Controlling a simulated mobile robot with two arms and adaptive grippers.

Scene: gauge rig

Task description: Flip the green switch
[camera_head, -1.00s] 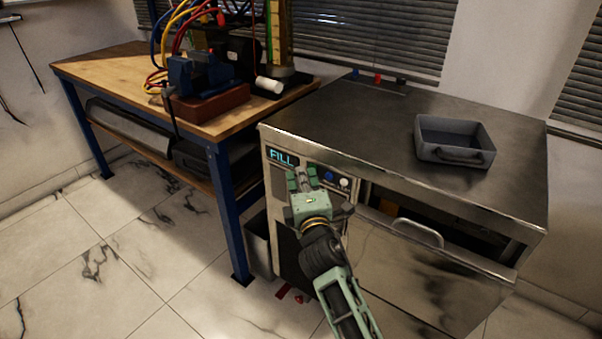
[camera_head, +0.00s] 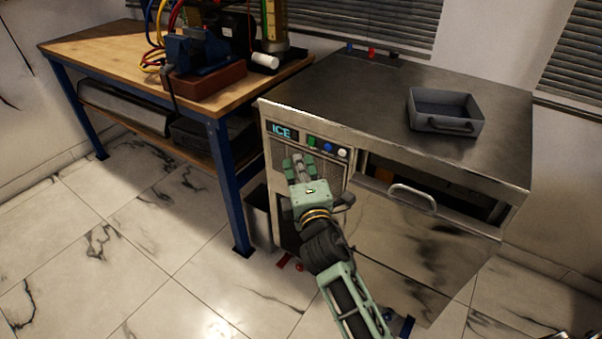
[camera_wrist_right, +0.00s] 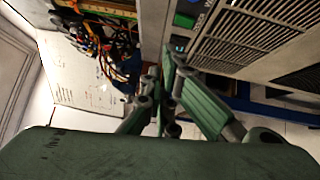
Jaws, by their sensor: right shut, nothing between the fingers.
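The green switch (camera_head: 311,141) is on the front panel of a steel ice machine (camera_head: 262,150), between a small display (camera_head: 283,132) reading "ICE" and a blue button (camera_head: 327,147). My right gripper (camera_head: 297,163) is shut and empty, just below the display and the green switch, apart from the switch as far as I can tell. In the right wrist view the gripper's fingers (camera_wrist_right: 168,82) point toward the panel, and a green patch (camera_wrist_right: 185,20), likely the switch, shows beyond them. My left gripper is not in view.
A white button (camera_head: 343,153) is right of the blue one. The machine's drawer handle (camera_head: 412,196) juts out at the right. A grey tray (camera_head: 425,122) stands on top. A wooden workbench (camera_head: 95,50) with cables and a vise is at the left.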

